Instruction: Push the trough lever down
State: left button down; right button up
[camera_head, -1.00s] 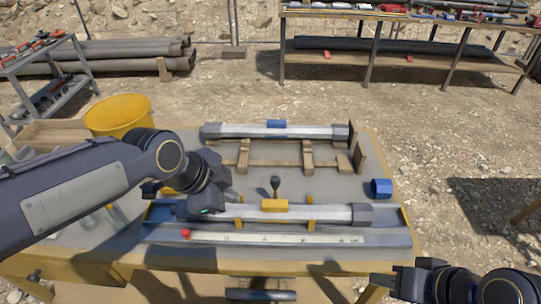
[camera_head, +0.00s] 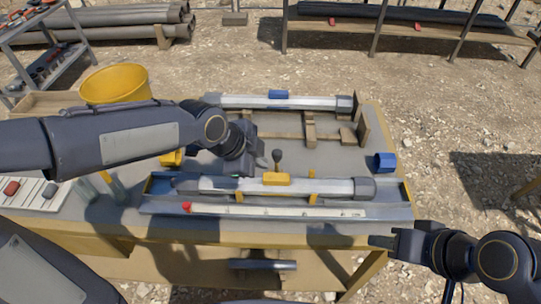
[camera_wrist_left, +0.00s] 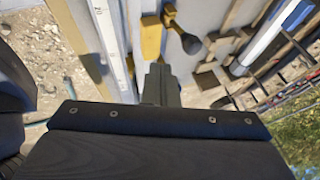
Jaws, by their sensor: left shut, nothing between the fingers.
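The blue trough (camera_head: 158,207) holds that tube (camera_head: 325,187) along the table's front. My left gripper (camera_head: 260,163) is shut and empty, just left of the lever, apparently near knob height. In the left wrist view, the lever's knob (camera_wrist_left: 191,44) lies just beyond the shut fingertips (camera_wrist_left: 160,72); contact cannot be told. My right gripper (camera_head: 377,241) hangs empty off the table's front right; its finger gap is unclear.
A second tube (camera_head: 235,102) lies on wooden supports at the back. A white ruler strip (camera_head: 260,210) runs along the trough front.

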aim_at(277, 162)
pick_arm(q)
jog(key=x, duration=0.4)
jog(key=shift+s, duration=0.1)
jog(key=shift+w+d+f+p, duration=0.1)
jog(key=shift+w+f+p, duration=0.1)
jog(key=shift+w, duration=0.45)
jog(key=shift+w+d+f+p, duration=0.1)
jog(key=shift+w+d+f, duration=0.05)
jog(key=shift+w, duration=0.5)
jog(key=shift+w+d+f+p, duration=0.1)
jog(key=shift+w+f+p, duration=0.1)
jog(key=shift+w, duration=0.45)
